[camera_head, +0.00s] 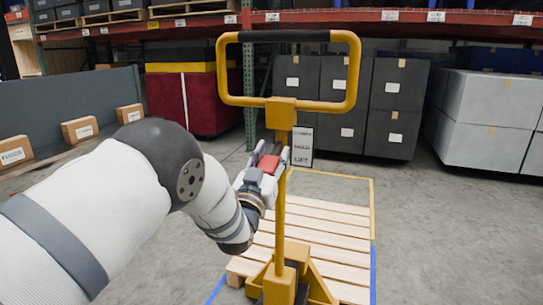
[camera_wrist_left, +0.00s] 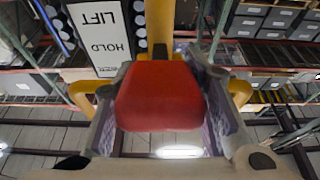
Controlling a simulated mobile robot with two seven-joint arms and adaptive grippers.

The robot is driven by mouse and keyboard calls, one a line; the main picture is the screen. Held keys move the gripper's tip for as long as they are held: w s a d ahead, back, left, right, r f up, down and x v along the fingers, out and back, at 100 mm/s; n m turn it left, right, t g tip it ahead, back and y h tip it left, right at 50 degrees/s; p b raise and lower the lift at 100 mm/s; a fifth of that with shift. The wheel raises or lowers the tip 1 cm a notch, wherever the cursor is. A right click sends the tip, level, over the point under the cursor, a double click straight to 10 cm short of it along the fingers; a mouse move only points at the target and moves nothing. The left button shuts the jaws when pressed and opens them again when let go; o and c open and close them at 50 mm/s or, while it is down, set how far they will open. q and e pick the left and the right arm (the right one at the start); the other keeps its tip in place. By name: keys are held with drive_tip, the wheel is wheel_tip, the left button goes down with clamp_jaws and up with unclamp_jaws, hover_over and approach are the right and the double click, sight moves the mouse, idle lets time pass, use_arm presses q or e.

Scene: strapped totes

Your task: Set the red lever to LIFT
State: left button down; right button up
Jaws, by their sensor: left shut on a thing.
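The red lever (camera_head: 268,164) sits on the yellow handle post (camera_head: 280,215) of a pallet jack. Its red knob (camera_wrist_left: 158,95) fills the middle of the left wrist view. My left gripper (camera_head: 271,168) is shut on the knob, with one finger on each side of it. The label plate (camera_head: 302,146) beside the post reads LOWER at top, HOLD in the middle and LIFT at the bottom. In the picture the knob is about level with LIFT, but I cannot tell the lever's exact setting. My right gripper is not in view.
The yellow handle loop (camera_head: 221,72) rises above the lever. A wooden pallet (camera_head: 340,240) lies behind the post, inside yellow and blue floor lines. Dark totes (camera_head: 395,90) and pale totes (camera_head: 490,110) stand at the back. Bare floor lies to the right.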

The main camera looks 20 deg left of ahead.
use_arm(q)
drive_tip(key=shift+f, duration=0.6)
drive_tip(key=c, duration=1)
unclamp_jaws()
drive_tip(key=shift+o, duration=0.2)
drive_tip(key=shift+r, duration=0.25)
drive_tip(key=shift+s, duration=0.1)
drive_tip(key=v, duration=1.2)
